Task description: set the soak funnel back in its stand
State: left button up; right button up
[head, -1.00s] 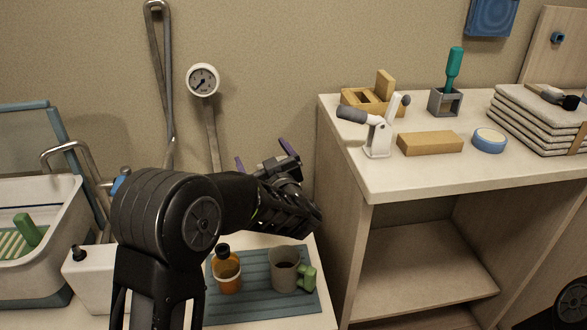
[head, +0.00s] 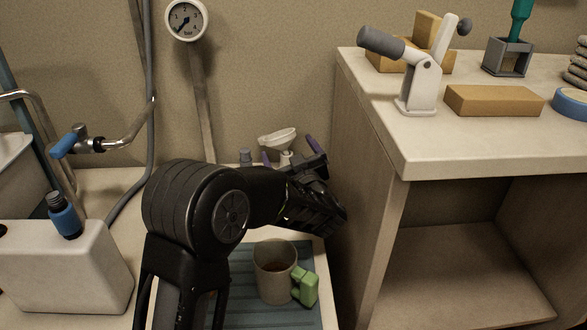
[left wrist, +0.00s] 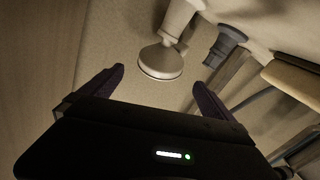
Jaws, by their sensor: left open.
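A white, funnel-like piece (head: 279,138) stands at the back by the wall in the head view, its wide top tilted. A white stem with a round disc end (left wrist: 160,62) lies between and beyond my left fingertips in the left wrist view. I cannot tell which part is the soak funnel and which its stand. My left gripper (head: 290,152) is open and empty, just in front of the white piece; its purple fingers also show in the left wrist view (left wrist: 159,79). My forearm hides part of the counter. My right gripper is not in view.
A small grey object (head: 245,157) stands left of the white piece. A mug (head: 274,270) with a green handle stands on a blue mat (head: 240,262) below my arm. A wooden cabinet (head: 365,190) rises close on the right. A white canister (head: 65,265) is at the left.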

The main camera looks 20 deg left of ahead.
aim_at(284, 145)
pick_arm(q)
jog(key=shift+w+f, duration=0.1)
jog(key=shift+f, duration=0.5)
jog(key=shift+r, duration=0.15)
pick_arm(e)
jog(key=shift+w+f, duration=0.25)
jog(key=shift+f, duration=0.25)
pick_arm(q)
jog(key=shift+w, duration=0.1)
jog(key=shift+w+a, duration=0.4)
jog(key=shift+a, duration=0.05)
jog(key=b+x, duration=0.2)
jog(key=x, duration=0.3)
jog(key=shift+w+a, duration=0.2)
jog(key=shift+w, duration=0.1)
jog(key=shift+w+a, duration=0.3)
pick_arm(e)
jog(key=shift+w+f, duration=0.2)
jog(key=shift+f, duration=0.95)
